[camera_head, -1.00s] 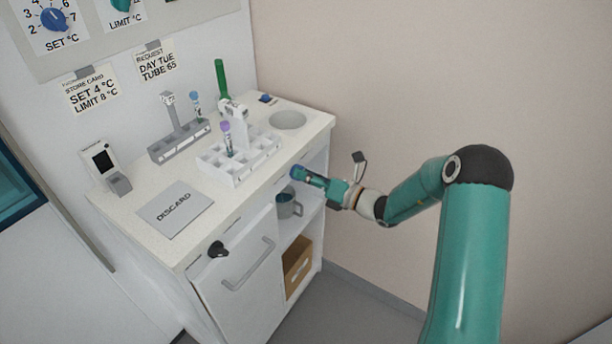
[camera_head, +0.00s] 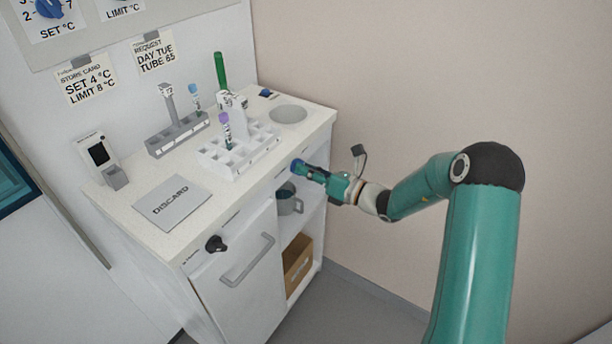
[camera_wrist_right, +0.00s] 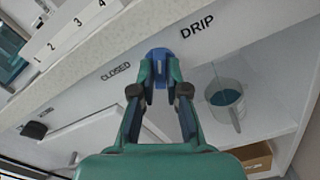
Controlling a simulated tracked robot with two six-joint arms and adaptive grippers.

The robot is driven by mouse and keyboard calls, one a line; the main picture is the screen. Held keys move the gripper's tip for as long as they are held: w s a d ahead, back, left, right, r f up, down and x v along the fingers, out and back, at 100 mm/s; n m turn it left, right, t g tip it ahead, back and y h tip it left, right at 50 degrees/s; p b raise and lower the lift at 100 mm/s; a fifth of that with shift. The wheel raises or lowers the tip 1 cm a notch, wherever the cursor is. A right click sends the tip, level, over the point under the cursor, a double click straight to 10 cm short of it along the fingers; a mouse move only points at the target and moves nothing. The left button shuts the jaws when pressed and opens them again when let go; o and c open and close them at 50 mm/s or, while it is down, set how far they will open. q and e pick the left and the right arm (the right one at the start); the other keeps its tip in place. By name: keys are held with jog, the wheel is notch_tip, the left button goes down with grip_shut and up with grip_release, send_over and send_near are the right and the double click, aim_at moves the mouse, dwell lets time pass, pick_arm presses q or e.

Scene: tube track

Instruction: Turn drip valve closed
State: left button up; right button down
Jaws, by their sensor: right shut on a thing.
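The drip valve's blue knob (camera_wrist_right: 160,67) is on the cabinet front under the counter edge, between the printed words CLOSED and DRIP in the right wrist view. In the head view the blue knob (camera_head: 297,165) shows at the tip of my right arm. My right gripper (camera_wrist_right: 160,80) is shut on the knob, one finger on each side; it also shows in the head view (camera_head: 302,167). The knob's pointing direction is hard to tell, as the fingers cover part of it. My left gripper is not in view.
A white tube rack (camera_head: 240,155), a grey rack (camera_head: 178,140) and a DISCARD mat (camera_head: 174,203) lie on the counter. A black knob (camera_head: 215,244) is at left.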

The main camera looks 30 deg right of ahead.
jog(key=shift+a+f+n+b, duration=0.1)
jog(key=shift+n+b, duration=3.3)
jog(key=shift+b, duration=1.45)
jog(key=shift+a+f+n+b, duration=0.1)
jog(key=shift+n+b, duration=3.3)
jog(key=shift+b, duration=1.4)
jog(key=c, duration=1.2)
grip_release()
jog(key=shift+s+r, duration=0.1)
jog(key=shift+r, duration=0.05)
jog(key=shift+d, duration=0.1)
jog(key=shift+s, duration=0.1)
jog(key=v, duration=1.1)
jog(key=shift+s+d, duration=0.15)
jog(key=shift+s, duration=0.2)
